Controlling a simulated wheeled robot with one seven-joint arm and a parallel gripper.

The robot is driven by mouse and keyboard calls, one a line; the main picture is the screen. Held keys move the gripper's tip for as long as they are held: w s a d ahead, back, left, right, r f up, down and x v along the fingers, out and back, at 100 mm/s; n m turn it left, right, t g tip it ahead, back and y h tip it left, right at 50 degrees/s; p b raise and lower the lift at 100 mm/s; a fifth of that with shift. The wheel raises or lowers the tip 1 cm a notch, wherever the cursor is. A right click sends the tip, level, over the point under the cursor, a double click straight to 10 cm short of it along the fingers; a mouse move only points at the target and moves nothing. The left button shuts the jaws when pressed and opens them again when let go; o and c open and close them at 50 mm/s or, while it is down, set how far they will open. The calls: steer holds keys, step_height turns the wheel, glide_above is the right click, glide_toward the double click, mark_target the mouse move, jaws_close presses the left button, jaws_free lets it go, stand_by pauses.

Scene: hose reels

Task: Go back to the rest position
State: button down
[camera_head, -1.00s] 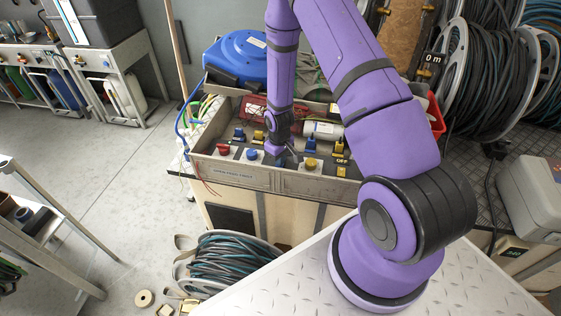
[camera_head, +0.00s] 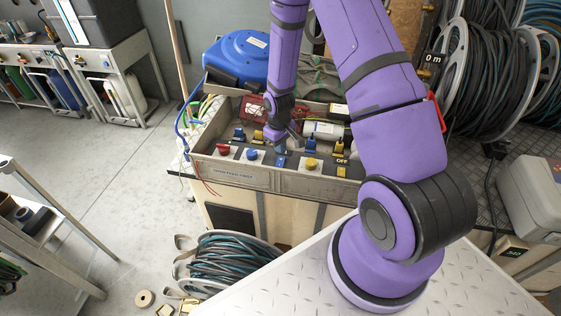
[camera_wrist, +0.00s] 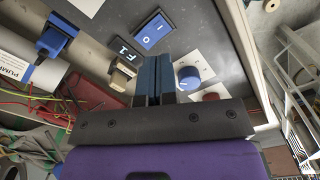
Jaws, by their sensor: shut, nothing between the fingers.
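My gripper (camera_head: 294,136) is over the control panel box (camera_head: 240,176) in the head view, apart from the panel face. In the wrist view its two dark blue fingers (camera_wrist: 156,78) are together with nothing between them. A blue rocker switch (camera_head: 281,161) sits on the panel below the gripper, and it shows beyond the fingertips in the wrist view (camera_wrist: 153,30). A blue knob (camera_head: 252,154) and a red knob (camera_head: 223,149) are to its left, a yellow knob (camera_head: 311,163) to its right.
Blue and yellow levers stand in a row behind the knobs. A blue hose reel (camera_head: 240,58) is behind the box. Large hose reels (camera_head: 470,70) are at the right. A coiled hose (camera_head: 232,258) lies on the floor in front. The floor at left is open.

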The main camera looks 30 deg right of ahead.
stand_by(0.5)
steer(key=s+a+r+m+t, duration=0.1)
steer(key=s+a+r, duration=0.15)
steer(key=r, duration=1.25)
steer(key=s+a+r+m+t, duration=0.1)
steer(key=s+r+t, duration=0.15)
steer(key=r, duration=1.25)
steer(key=s+a+r+t, duration=0.1)
steer(key=s+a+r, duration=0.1)
steer(key=s+r, duration=0.5)
steer(key=s+a+r+m, duration=0.1)
steer(key=s+r, duration=0.7)
steer(key=s, duration=0.6)
steer(key=shift+s+a+r+t, duration=0.2)
steer(key=shift+s+a+t, duration=0.1)
steer(key=shift+a+t, duration=0.05)
